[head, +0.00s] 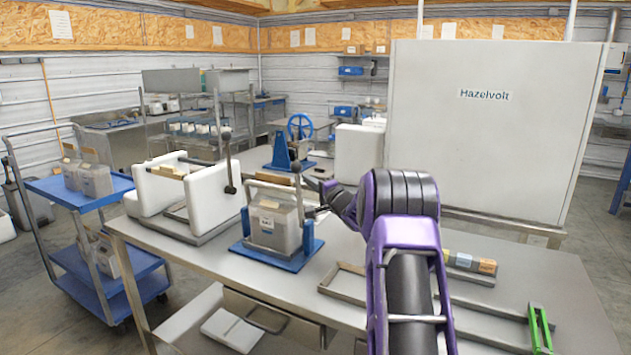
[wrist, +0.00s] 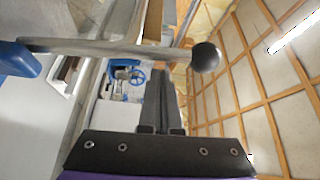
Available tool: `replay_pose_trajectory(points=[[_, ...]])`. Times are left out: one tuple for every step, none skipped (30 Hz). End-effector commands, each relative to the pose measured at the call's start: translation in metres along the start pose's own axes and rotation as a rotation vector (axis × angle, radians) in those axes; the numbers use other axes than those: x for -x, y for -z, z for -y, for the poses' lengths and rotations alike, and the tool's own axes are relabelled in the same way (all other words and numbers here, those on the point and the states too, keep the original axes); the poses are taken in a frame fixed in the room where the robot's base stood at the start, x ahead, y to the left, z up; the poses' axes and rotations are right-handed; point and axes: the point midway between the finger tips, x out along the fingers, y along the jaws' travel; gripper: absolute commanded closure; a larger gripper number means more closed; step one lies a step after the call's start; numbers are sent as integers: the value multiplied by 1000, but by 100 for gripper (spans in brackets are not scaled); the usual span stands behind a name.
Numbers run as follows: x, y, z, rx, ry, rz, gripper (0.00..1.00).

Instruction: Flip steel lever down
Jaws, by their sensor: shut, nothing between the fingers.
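The steel lever (head: 298,190) stands roughly upright at the right side of a blue-based fixture (head: 280,257) on the steel table. Its dark ball knob (head: 296,166) is at the top. In the wrist view the steel lever (wrist: 110,47) crosses from a blue part at the left to its black knob (wrist: 206,57). My gripper (head: 312,211) is just right of the lever in the head view. In the wrist view its fingers (wrist: 160,75) are together and empty, with their tips close to the rod. I cannot tell whether they touch it.
A grey container (head: 273,228) sits in the fixture. A white two-block machine with a knobbed lever (head: 228,165) stands to its left. A blue handwheel device (head: 290,148) is behind. A steel frame (head: 480,308) and labelled blocks (head: 470,262) lie at the right. A blue cart (head: 80,190) stands left.

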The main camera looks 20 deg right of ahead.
Motion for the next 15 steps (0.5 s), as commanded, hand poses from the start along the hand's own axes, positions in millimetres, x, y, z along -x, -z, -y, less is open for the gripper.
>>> replay_pose_trajectory(points=[[1, -3, 0, 1, 0, 0, 100], [2, -4, 0, 1, 1, -1, 100], [2, -6, 0, 0, 0, -1, 100], [3, -7, 0, 0, 0, -1, 100], [3, -7, 0, 0, 0, -1, 100], [3, -8, 0, 0, 0, -1, 100], [3, -8, 0, 0, 0, -1, 100], [3, -8, 0, 0, 0, -1, 100], [3, -8, 0, 0, 0, -1, 100], [3, -8, 0, 0, 0, -1, 100], [3, -8, 0, 0, 0, -1, 100], [3, -8, 0, 0, 0, -1, 100], [3, -8, 0, 0, 0, -1, 100], [3, -8, 0, 0, 0, -1, 100], [3, -8, 0, 1, 0, -1, 100]])
